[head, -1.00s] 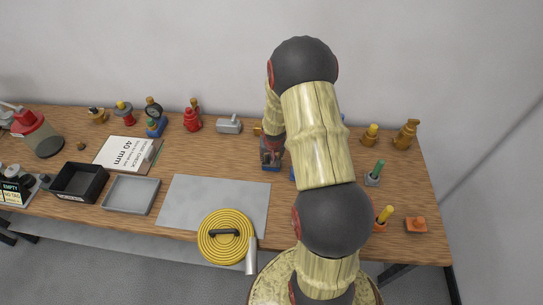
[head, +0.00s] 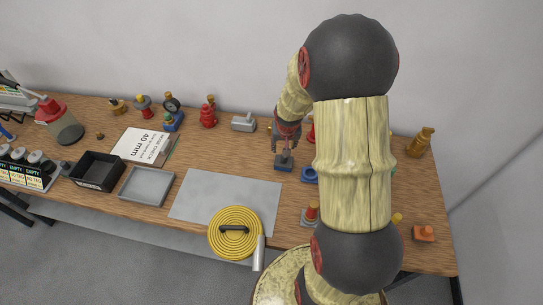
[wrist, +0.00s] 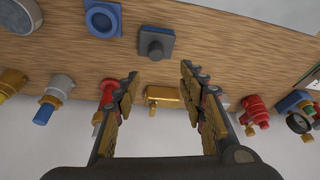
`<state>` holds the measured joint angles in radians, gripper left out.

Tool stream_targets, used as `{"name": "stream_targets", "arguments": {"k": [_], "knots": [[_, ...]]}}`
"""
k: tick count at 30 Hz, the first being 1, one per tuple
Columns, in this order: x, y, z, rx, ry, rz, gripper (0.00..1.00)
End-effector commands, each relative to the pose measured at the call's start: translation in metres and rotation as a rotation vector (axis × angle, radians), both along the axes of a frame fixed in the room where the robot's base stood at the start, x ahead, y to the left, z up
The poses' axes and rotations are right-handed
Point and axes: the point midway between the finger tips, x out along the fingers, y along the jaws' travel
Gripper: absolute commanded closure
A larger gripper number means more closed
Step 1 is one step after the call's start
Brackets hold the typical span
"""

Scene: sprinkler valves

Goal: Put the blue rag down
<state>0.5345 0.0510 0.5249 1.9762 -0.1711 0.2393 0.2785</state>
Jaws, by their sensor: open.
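I see nothing that is plainly a cloth. A slate-blue square piece with a dark raised middle (wrist: 156,42) lies on the wooden table, just ahead of my fingertips in the wrist view; I cannot tell whether it is the rag. It also shows below my gripper in the head view (head: 284,163). My gripper (wrist: 158,74) is open, with nothing between its fingers. In the head view my gripper (head: 287,138) hangs just above that piece, apart from it. My arm hides part of the table to its right.
A blue square with a ring (wrist: 103,17) lies beside the piece. A brass fitting (wrist: 163,96) and red valves (wrist: 255,110) stand near the wall. A grey mat (head: 225,196), a coiled yellow hose (head: 235,232) and a grey tray (head: 146,186) lie to the left.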

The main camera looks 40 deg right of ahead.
Motion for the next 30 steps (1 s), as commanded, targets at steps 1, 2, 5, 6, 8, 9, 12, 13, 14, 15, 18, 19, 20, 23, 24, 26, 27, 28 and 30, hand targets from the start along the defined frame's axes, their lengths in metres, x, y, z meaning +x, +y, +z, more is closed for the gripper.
{"name": "stream_targets", "arguments": {"k": [1,2,5,6,8,9,12,13,14,15,18,19,20,23,24,26,27,28,30], "knots": [[0.005,0.01,0.021,-0.011,-0.013,0.025,0.58],[0.005,0.018,0.033,-0.015,-0.016,0.041,0.58],[0.004,0.055,0.083,-0.03,-0.031,0.112,0.58],[0.0,0.072,0.104,-0.036,-0.038,0.145,0.58],[-0.009,0.098,0.133,-0.043,-0.044,0.196,0.58],[-0.017,0.115,0.151,-0.046,-0.051,0.229,0.58],[-0.041,0.157,0.191,-0.053,-0.067,0.316,0.58],[-0.05,0.169,0.201,-0.053,-0.074,0.341,0.58],[-0.059,0.181,0.212,-0.054,-0.079,0.369,0.58],[-0.073,0.196,0.224,-0.055,-0.086,0.405,0.58],[-0.108,0.229,0.247,-0.054,-0.104,0.489,0.58],[-0.118,0.237,0.251,-0.054,-0.108,0.514,0.58],[-0.128,0.244,0.256,-0.053,-0.113,0.536,0.58],[-0.155,0.262,0.265,-0.049,-0.125,0.597,0.58],[-0.163,0.267,0.267,-0.048,-0.127,0.615,0.58],[-0.172,0.272,0.269,-0.047,-0.131,0.635,0.58],[-0.176,0.274,0.27,-0.046,-0.131,0.644,0.58],[-0.178,0.275,0.27,-0.045,-0.131,0.648,0.58],[-0.181,0.277,0.27,-0.045,-0.131,0.655,0.58]]}}
